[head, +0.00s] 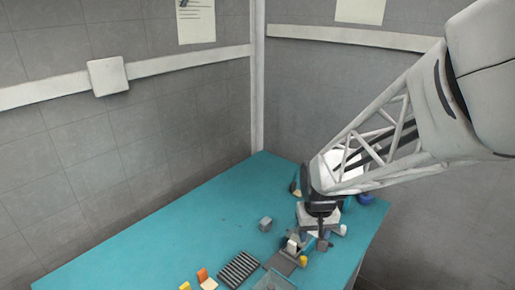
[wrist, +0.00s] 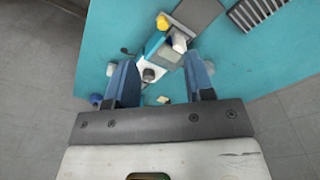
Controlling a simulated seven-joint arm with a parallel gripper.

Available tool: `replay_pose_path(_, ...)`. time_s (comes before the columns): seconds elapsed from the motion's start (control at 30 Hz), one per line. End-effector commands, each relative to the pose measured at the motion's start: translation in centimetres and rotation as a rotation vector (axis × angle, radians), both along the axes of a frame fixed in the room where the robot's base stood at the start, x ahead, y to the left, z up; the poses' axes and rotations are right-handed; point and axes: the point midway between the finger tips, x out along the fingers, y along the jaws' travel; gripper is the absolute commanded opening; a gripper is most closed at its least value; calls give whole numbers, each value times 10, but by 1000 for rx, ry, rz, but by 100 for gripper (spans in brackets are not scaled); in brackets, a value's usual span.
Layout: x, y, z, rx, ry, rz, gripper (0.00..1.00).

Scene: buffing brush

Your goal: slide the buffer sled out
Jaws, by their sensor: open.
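A small fixture (wrist: 170,52) with blue, white and grey parts stands on the teal table. Its pale part with a round dark knob (wrist: 149,74) looks like the buffer sled, though I cannot tell this for certain. My gripper (wrist: 160,62) is open, and in the wrist view its two blue fingers lie on either side of the knob and fixture. I cannot tell their height above it or any contact. In the head view my gripper (head: 320,238) is over the right part of the table, partly hiding the fixture (head: 291,246).
The table's back left is clear.

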Motion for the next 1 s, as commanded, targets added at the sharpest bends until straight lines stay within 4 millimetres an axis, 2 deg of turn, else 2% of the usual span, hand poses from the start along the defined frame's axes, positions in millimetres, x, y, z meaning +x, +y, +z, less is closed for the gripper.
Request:
replay_pose_path(0.03, 7, 0, -11, 0, 12, 0, 48)
replay_pose_path(0.2, 28, -1, -44, 2, 39, 2, 48)
replay_pose_path(0.4, 43, -1, -71, 3, 59, 4, 48)
replay_pose_path(0.6, 47, -2, -80, 3, 65, 4, 48)
replay_pose_path(1.0, 47, -2, -81, 3, 66, 5, 48)
